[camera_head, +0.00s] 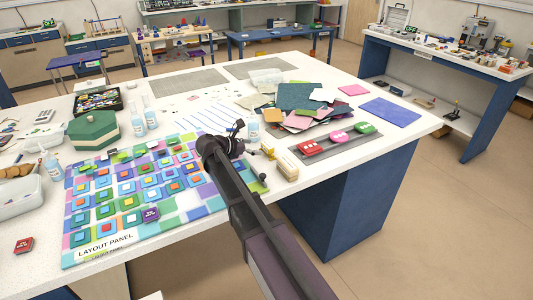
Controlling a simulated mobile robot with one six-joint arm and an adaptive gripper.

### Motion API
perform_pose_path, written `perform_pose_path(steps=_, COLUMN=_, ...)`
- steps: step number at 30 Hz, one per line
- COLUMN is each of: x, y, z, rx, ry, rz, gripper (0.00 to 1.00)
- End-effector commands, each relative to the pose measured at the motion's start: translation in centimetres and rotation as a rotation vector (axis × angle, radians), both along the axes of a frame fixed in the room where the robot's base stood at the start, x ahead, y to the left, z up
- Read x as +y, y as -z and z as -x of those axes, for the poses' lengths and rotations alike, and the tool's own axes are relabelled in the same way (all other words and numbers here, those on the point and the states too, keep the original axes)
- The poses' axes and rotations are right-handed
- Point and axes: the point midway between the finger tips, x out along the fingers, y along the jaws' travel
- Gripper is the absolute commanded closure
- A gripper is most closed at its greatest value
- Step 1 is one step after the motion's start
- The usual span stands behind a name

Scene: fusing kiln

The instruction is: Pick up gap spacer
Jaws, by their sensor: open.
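I cannot tell for certain which thing is the gap spacer; the labels on the small pieces are too small to read. Candidates are a dark red labelled piece (23,245) at the table's left front, a purple labelled piece (150,214) on the layout panel (75,255), and red (310,148), pink (339,137) and green (364,128) pieces in a row on a grey strip. My gripper (238,128) is open, small and dark in the view, above the table by the panel's far right part. My arm hides part of the panel. I see nothing held.
A white worktable (400,135) carries a green-topped hexagonal box (93,130), clear bottles (137,123), a pale block (286,166) close to my arm, and stacked coloured glass sheets (300,96). A blue sheet (391,111) lies at the right. Floor is free at right.

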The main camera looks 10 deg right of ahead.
Motion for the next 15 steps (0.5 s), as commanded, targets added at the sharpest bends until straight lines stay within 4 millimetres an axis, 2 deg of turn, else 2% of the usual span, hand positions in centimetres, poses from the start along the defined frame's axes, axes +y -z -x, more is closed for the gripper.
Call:
perform_pose_path(steps=4, x=-0.79, y=0.39, z=-0.3, rx=0.0, ry=-0.001, rz=0.0, gripper=0.0)
perform_pose_path(steps=15, x=-0.84, y=0.38, z=-0.33, rx=0.001, ry=-0.001, rz=0.0, gripper=0.0)
